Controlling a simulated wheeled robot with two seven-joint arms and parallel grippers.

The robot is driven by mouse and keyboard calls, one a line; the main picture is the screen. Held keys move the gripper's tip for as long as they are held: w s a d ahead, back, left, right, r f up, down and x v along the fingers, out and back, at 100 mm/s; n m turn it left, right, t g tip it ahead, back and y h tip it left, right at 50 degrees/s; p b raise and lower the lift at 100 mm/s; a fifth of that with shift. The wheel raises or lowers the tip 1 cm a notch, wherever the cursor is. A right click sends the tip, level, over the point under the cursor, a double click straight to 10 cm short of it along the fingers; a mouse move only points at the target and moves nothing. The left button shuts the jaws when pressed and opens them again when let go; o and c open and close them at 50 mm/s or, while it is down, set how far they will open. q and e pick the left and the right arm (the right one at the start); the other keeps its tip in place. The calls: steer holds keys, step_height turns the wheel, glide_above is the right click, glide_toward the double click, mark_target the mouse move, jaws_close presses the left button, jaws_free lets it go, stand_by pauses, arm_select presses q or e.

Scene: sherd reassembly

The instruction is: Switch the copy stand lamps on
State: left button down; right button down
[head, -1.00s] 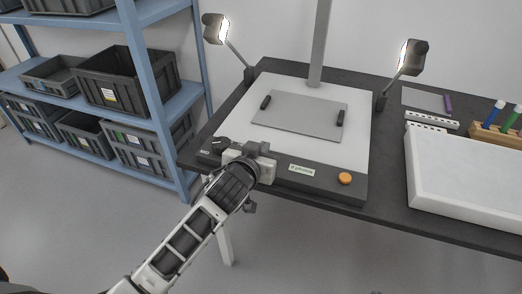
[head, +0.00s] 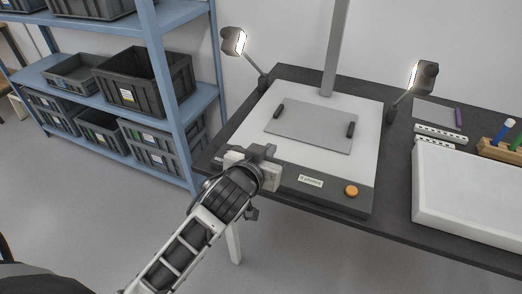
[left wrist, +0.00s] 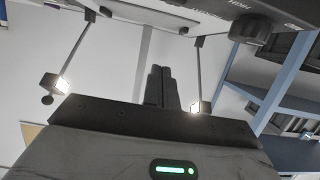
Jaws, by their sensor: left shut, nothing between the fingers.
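The copy stand has a white baseboard (head: 290,105) with a dark front panel (head: 335,197). Its left lamp (head: 234,41) and right lamp (head: 424,76) both have bright, glowing faces; the lamps also glow in the left wrist view (left wrist: 57,85) (left wrist: 199,107). My left gripper (head: 268,153) is shut and empty at the panel's left end, hiding part of it. In the left wrist view the closed fingers (left wrist: 161,86) stand apart from a dark round knob (left wrist: 250,28) on the panel. An orange button (head: 351,191) sits at the panel's right. My right gripper is out of view.
A grey plate (head: 310,128) with two dark clips lies on the baseboard. A white tray (head: 465,190) and a wooden rack (head: 498,151) with markers are at the right. A blue shelf (head: 172,90) with dark bins stands at the left, close to the dark table.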

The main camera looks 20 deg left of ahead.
arm_select(q)
steer(key=v, duration=0.4)
steer(key=shift+r, duration=0.3)
steer(key=s+d+f+m+g+h, duration=0.2)
steer(key=s+d+f+g+h, duration=0.1)
steer(key=s+f, duration=1.2)
steer(key=shift+d+g, duration=0.3)
steer(key=shift+g, duration=0.2)
